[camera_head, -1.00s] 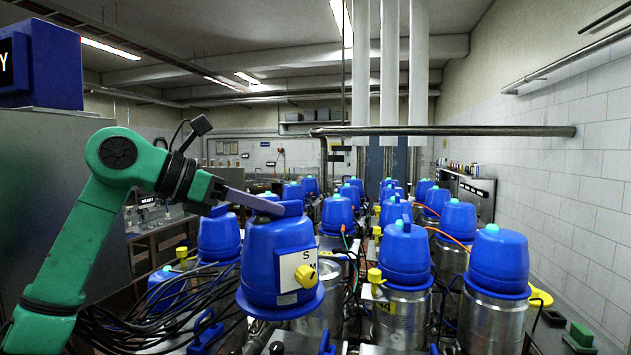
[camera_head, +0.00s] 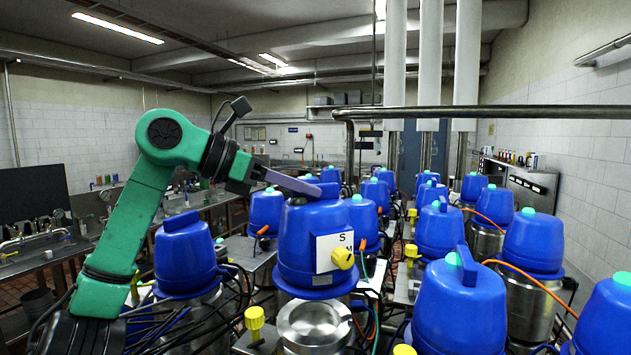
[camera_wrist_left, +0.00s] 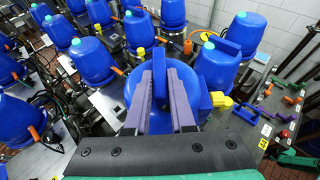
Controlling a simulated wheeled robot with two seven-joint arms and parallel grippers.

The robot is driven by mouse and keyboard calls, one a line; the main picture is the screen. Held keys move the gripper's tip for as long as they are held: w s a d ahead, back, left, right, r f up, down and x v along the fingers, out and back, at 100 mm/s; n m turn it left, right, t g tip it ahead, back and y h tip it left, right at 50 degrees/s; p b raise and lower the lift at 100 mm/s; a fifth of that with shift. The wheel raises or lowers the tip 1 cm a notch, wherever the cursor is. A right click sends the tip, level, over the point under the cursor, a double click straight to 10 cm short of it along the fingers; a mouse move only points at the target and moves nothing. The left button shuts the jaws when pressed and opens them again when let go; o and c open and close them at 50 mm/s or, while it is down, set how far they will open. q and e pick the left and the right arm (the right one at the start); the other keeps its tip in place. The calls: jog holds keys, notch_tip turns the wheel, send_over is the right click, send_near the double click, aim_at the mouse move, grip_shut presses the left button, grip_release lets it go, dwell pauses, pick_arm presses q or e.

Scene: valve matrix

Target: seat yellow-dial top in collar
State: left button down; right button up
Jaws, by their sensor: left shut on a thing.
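The yellow-dial top is a blue dome (camera_head: 308,240) with a white S/M plate and a yellow dial (camera_head: 343,259). It hangs upright in the head view. My left gripper (camera_head: 314,189) is shut on the handle on its crown. The wrist view shows the two purple fingers (camera_wrist_left: 168,75) on either side of the blue handle, with the dome (camera_wrist_left: 134,88) below. An open round steel collar (camera_head: 312,325) lies just below the top in the head view. The top's flange overlaps the collar's far rim; I cannot tell the gap. My right gripper is not in view.
Blue-topped steel vessels stand close on both sides, including one at left (camera_head: 186,255) and one at right (camera_head: 459,305). Black cables (camera_head: 185,315) lie left of the collar. A yellow knob (camera_head: 255,322) stands beside it. A horizontal pipe (camera_head: 480,113) crosses overhead.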

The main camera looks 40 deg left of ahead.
aim_at(300, 220)
pick_arm(q)
jog(key=shift+w+a, duration=0.15)
jog(key=shift+w, duration=0.3)
jog(key=shift+s+r, duration=0.25)
jog(key=shift+s, duration=0.35)
jog(key=f+b, duration=0.4)
jog(key=f, duration=0.1)
jog(key=shift+w, duration=0.25)
jog(key=shift+s+f+b, duration=0.15)
jog(key=shift+f+b, duration=0.4)
jog(key=shift+b, duration=0.25)
dwell(0.3)
